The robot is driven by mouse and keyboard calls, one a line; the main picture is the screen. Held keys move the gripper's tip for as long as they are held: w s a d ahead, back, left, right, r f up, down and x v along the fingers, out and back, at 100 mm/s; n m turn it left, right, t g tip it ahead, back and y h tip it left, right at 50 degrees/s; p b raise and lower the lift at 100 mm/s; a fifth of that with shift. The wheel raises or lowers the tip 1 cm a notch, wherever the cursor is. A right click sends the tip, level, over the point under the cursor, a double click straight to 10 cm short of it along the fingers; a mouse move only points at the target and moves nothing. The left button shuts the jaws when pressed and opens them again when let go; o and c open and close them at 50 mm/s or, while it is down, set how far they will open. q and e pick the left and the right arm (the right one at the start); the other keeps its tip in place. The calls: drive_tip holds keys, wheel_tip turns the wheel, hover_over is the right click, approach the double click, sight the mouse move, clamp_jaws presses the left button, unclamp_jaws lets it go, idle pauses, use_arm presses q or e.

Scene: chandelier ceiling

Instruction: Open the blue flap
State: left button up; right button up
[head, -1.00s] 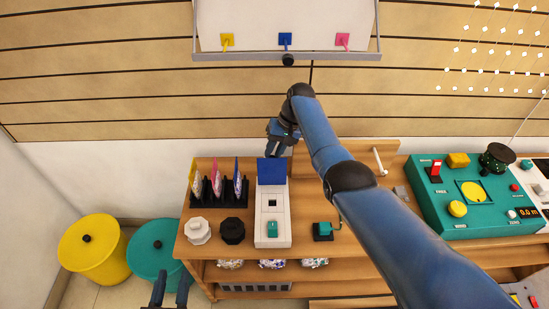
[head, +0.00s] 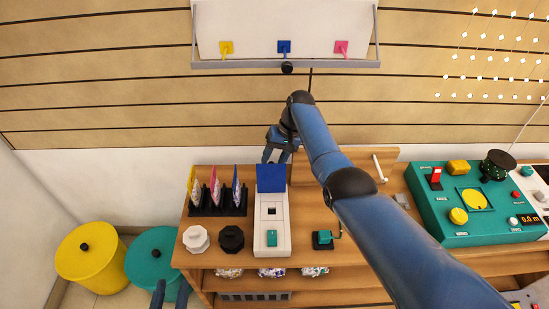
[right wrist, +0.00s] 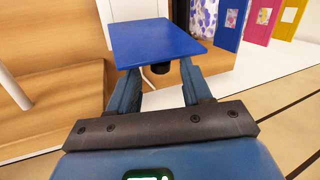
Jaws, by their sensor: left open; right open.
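The blue flap (head: 270,178) sits at the back end of a white box (head: 272,238) on the wooden bench. In the right wrist view it is a flat blue panel (right wrist: 155,40) just beyond the fingertips, with a dark round knob (right wrist: 160,69) beneath it. I cannot tell the flap's exact tilt. My right gripper (head: 275,159) is open and empty, behind the flap's back edge. In the right wrist view its fingers (right wrist: 160,80) stand apart, with the panel hiding their tips. My left gripper (head: 170,292) is open and empty at the bottom left, off the bench.
A black rack (head: 218,209) with coloured cards stands left of the white box. White (head: 196,239) and black (head: 231,239) knobs sit before it. A small teal device (head: 325,239) is to the right. A teal console (head: 465,210) stands farther right. Yellow (head: 88,258) and teal (head: 152,258) bins stand left.

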drive_tip(key=v, duration=0.7)
drive_tip(key=shift+d+p, duration=0.15)
drive_tip(key=shift+p, duration=0.3)
drive_tip(key=shift+w, duration=0.1)
